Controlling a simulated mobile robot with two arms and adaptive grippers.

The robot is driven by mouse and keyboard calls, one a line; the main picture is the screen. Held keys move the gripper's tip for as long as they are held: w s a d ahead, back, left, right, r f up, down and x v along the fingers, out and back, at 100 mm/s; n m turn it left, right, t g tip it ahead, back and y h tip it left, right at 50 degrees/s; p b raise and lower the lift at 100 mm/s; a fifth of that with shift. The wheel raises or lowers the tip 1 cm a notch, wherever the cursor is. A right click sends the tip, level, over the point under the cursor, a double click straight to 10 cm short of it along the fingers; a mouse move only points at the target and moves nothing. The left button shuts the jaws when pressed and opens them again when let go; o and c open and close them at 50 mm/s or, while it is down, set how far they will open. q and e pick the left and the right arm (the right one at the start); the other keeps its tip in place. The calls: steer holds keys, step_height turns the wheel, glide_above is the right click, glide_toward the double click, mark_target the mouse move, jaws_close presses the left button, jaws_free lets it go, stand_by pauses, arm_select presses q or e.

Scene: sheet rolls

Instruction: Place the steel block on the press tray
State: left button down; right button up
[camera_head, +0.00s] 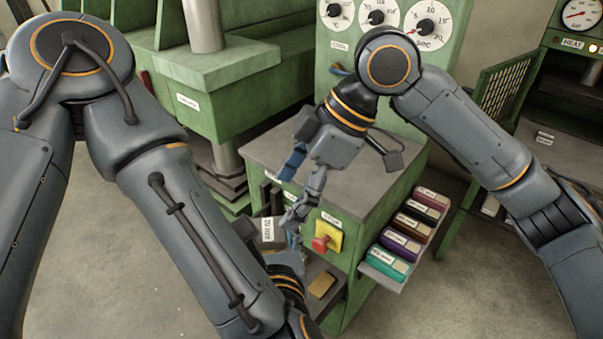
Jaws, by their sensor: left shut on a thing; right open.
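A grey block with a white label (271,230), which looks like the steel block, is at the left front of the green cabinet. My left gripper (291,240) is low in front of the cabinet, beside this block. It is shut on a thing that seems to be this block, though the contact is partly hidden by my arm. My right gripper (302,180) is open and points down over the cabinet's front edge, just above my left gripper. I cannot make out the press tray for certain; dark plates (222,183) lie under the press column at left.
The green cabinet (265,152) has a bare grey top and a red stop button (321,243) on its front. A tan block (322,285) lies on a low shelf. A side rack (387,265) holds several coloured labelled cases. A gauge panel (336,55) stands behind.

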mark_target(263, 229)
arm_select(q)
steer(key=shift+r, duration=0.1)
arm_select(e)
steer(key=x, duration=0.8)
jaws_close()
arm_select(q)
steer(key=shift+c, duration=2.2)
jaws_free()
